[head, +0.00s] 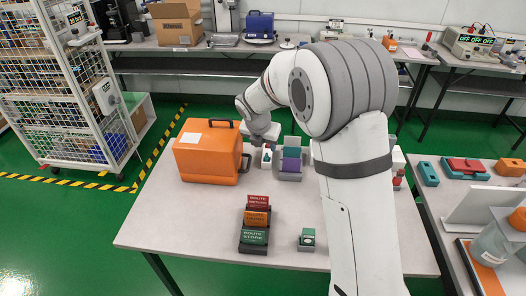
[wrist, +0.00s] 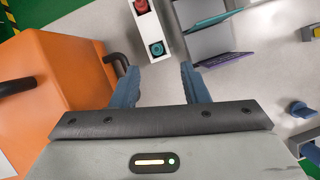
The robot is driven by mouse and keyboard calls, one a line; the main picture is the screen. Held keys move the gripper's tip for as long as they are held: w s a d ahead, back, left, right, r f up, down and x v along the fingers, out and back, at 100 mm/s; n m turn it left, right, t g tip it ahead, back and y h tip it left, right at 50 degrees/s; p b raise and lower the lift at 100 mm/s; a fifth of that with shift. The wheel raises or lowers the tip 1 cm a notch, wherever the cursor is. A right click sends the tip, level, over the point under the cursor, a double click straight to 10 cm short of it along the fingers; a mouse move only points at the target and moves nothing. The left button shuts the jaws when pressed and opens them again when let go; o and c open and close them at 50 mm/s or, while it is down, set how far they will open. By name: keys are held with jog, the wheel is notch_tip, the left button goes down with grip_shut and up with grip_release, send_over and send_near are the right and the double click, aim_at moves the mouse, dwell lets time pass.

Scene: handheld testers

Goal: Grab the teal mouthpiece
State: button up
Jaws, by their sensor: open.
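The teal mouthpiece (wrist: 157,48) looks like a small round teal piece with a dark centre, seen from above. It sits at the near end of a white holder (wrist: 150,30), with a red piece (wrist: 142,7) farther along the same holder. In the head view the white holder (head: 266,160) stands on the table between the orange case and a grey stand. My gripper (wrist: 160,68) is open and empty; its two blue-grey fingers point toward the mouthpiece, which shows between and just beyond their tips. The head view shows the gripper's fingers poorly.
The orange case (head: 207,153) stands close on the left, its dark handle (wrist: 113,60) near my left finger. A grey stand (head: 289,175) with teal and purple plates is close on the right.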

aim_at(266, 158)
jog(key=x, duration=0.7)
jog(key=shift+w+a+f, duration=0.15)
jog(key=shift+w+f, duration=0.05)
jog(key=shift+w, duration=0.05)
jog(key=shift+s, duration=0.1)
grip_shut()
